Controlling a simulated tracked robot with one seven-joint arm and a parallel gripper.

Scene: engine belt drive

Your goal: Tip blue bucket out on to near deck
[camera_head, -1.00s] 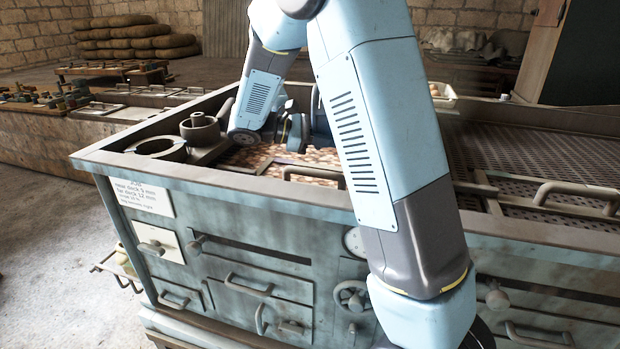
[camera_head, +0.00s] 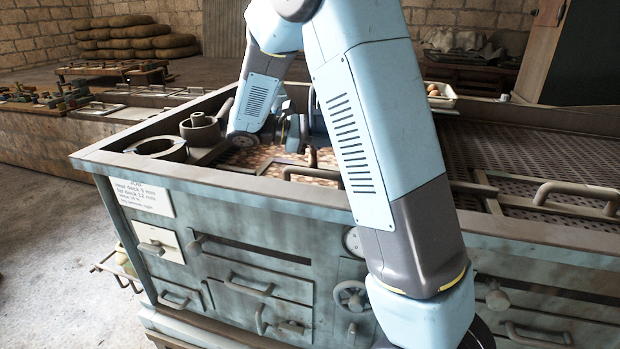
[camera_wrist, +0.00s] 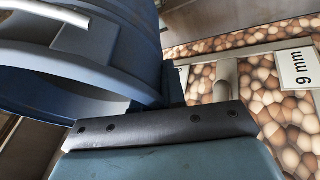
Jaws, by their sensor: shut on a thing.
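The blue bucket (camera_wrist: 100,55) fills the upper left of the wrist view, with part of a pale handle (camera_wrist: 45,12) across it. My gripper (camera_wrist: 174,92) is shut on the bucket's edge; the fingertips are mostly hidden there. In the head view the bucket (camera_head: 318,122) shows only as a small blue part behind my arm, beside my gripper (camera_head: 300,140). The bucket hangs over the near deck (camera_wrist: 285,105), which bears round brown and cream pieces and a "9 mm" plate (camera_wrist: 299,68).
The bench's front rim (camera_head: 230,192) and a raised handle (camera_head: 312,172) border the deck. Round fittings (camera_head: 200,130) stand at its left corner. A perforated deck (camera_head: 540,160) lies to the right. A pale tray (camera_head: 438,95) with round pieces stands behind my arm.

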